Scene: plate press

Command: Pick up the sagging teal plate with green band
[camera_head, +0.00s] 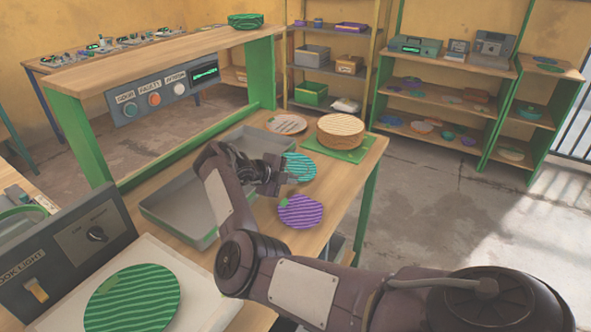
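A teal plate with darker stripes (301,167) is on the wooden table's right part, behind a purple striped plate. Its left side is hidden by my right gripper (278,174), so I cannot make out a green band or how far it sags. The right gripper is at the plate's left edge. Its fingertips overlap the plate in the picture, and I cannot tell whether they are shut on it. My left gripper is not in view.
The purple plate (301,211) lies nearer on the table. A grey tray (160,217) is left of the gripper. A round tan block (340,132) sits on a green board behind. A green wavy plate (132,298) rests on a white board, front left, beside a control box (62,262).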

